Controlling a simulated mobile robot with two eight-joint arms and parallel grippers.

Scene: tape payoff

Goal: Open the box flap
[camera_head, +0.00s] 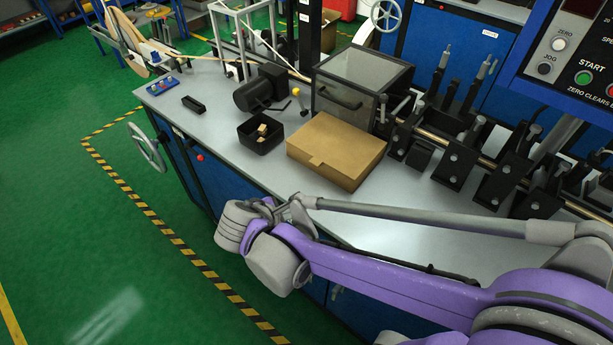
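The box (337,150) is a closed, flat brown carton on the grey worktop. Its top lies flat, with a small tab (316,162) at the front left edge. My purple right arm (385,272) reaches in from the lower right, in front of the box and nearer to me. Its grey rounded joints (272,262) show below and left of the box, apart from it in the picture. No fingertips of the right gripper can be made out. My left arm and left gripper are not in view.
A black open bin (260,142) with small tan pieces stands left of the box. A clear-sided enclosure (362,80) stands behind it. Black clamps on a rail (457,155) lie to the right.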

